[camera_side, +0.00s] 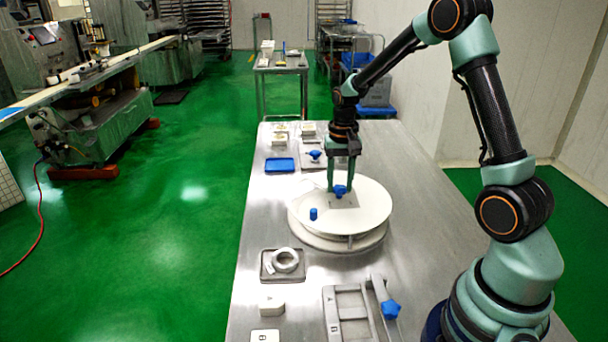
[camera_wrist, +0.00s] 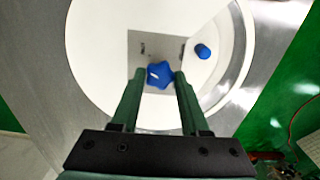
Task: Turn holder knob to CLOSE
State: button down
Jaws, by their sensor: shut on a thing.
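The holder knob (camera_side: 340,191) is a blue star-shaped knob on a grey plate (camera_side: 346,203) on top of a round white disc (camera_side: 372,213). In the wrist view the knob (camera_wrist: 160,75) sits between the two green fingers, with a small white mark on its upper left. My gripper (camera_side: 341,188) points straight down at the knob, its fingers on either side. The wrist view shows my gripper (camera_wrist: 160,76) shut on the knob. The plate (camera_wrist: 142,42) has small dark marks on it, too small to read.
A blue cylindrical peg (camera_side: 313,214) stands on the disc close to the knob. Another blue knob (camera_side: 315,155) and a blue tray (camera_side: 281,165) lie behind.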

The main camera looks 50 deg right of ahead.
jog(key=shift+r+n, duration=0.15)
jog(key=shift+n, duration=6.85)
jog(key=shift+c, duration=2)
grip_release()
notch_tip(320, 180, up, 12)
